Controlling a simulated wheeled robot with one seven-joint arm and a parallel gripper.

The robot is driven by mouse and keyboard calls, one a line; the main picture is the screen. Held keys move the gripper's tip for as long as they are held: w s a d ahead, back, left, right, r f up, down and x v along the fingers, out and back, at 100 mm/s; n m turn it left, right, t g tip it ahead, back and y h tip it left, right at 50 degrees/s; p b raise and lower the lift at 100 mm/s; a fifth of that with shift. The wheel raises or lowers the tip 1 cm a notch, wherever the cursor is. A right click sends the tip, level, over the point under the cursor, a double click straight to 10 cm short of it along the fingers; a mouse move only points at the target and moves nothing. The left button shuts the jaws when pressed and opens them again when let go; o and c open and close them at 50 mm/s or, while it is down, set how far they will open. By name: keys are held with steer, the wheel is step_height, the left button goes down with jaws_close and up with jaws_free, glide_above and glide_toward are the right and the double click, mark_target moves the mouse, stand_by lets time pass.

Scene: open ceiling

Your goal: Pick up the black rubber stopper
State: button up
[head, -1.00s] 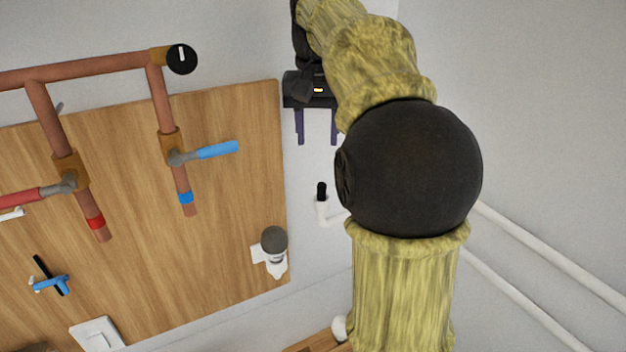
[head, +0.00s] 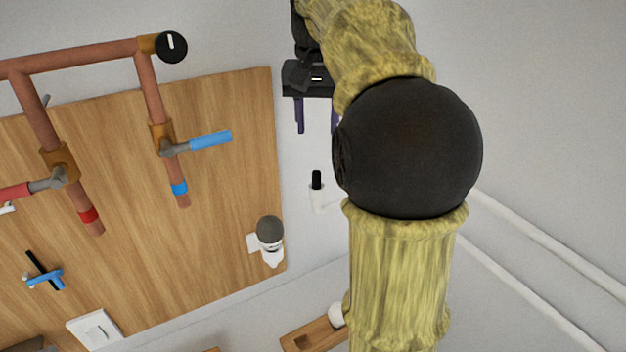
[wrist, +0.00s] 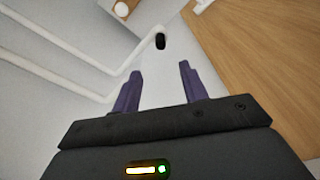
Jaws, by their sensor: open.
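My arm partly hides the right finger in the head view.
A wooden board (head: 225,220) carries copper pipes, a blue-handled valve (head: 210,140) and a grey-capped white fitting (head: 270,232). White pipes (head: 540,270) run along the right wall. A wooden piece with a white knob (head: 310,338) lies below. The space around the stopper's top looks clear.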

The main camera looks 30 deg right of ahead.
glide_above(319, 188)
steer(key=shift+a+f+p, duration=0.2)
steer(key=shift+f+p, duration=0.2)
steer(key=shift+f, duration=3.15)
steer(key=shift+s+f+p, duration=0.15)
steer(key=shift+f+p, duration=0.4)
steer(key=shift+f, duration=0.15)
steer(key=shift+f+p, duration=0.5)
steer(key=shift+f, duration=1.2)
steer(key=shift+s, duration=0.1)
jaws_close()
steer(key=shift+r, duration=0.1)
